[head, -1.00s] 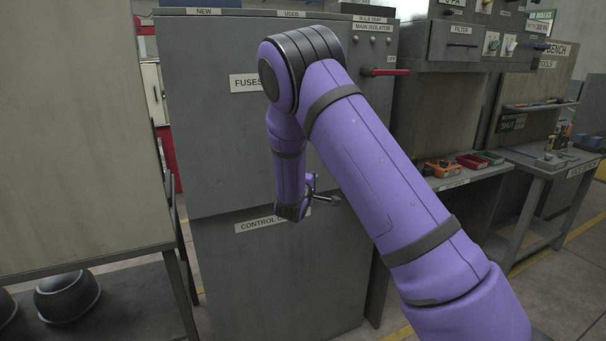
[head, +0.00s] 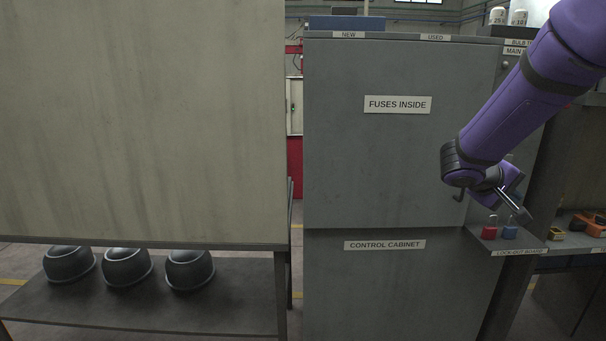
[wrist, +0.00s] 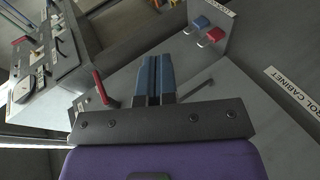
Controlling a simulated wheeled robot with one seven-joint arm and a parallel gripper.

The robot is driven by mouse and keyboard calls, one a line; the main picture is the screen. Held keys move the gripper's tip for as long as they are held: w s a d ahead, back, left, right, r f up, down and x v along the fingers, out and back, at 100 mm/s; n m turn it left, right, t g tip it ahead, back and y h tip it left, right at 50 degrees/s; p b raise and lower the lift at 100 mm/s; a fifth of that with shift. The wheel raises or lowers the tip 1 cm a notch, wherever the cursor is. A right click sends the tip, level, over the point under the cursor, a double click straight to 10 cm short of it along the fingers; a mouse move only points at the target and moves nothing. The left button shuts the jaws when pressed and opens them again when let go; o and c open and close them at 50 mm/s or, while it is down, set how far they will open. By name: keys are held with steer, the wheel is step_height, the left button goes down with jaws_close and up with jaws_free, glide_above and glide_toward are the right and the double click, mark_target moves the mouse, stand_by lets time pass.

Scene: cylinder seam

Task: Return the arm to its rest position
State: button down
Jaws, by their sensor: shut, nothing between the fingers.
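My purple arm (head: 535,95) reaches in from the upper right in the head view, bent at the elbow with its forearm sloping down in front of the control cabinet (head: 390,170). My gripper (head: 512,203) is at its lower end, near the cabinet's right edge and above the lock-out shelf; it is small and partly hidden there. In the wrist view, my gripper's two dark blue fingers (wrist: 154,76) lie side by side, shut with nothing between them.
A red padlock (head: 489,229) and a blue padlock (head: 510,231) are at the lock-out shelf (head: 515,246), close below my gripper. A red handle (wrist: 104,88) shows left of the fingers in the wrist view. A large panel (head: 140,120) stands left, above several black bowl-like things (head: 126,266).

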steer(key=s+a+r+y, duration=0.2)
steer(key=s+a+y, duration=0.2)
steer(key=s, duration=0.5)
steer(key=s+a+r+t+y, duration=0.1)
steer(key=s+a+y, duration=0.3)
steer(key=s, duration=0.5)
steer(key=s+a+r+m+t+y, duration=0.1)
steer(key=s+a+r+y, duration=0.2)
steer(key=s+a, duration=0.3)
steer(key=s+y, duration=0.1)
steer(key=s, duration=0.2)
steer(key=shift+s+a+r, duration=0.15)
steer(key=shift+s+a, duration=0.05)
steer(key=shift+a, duration=0.05)
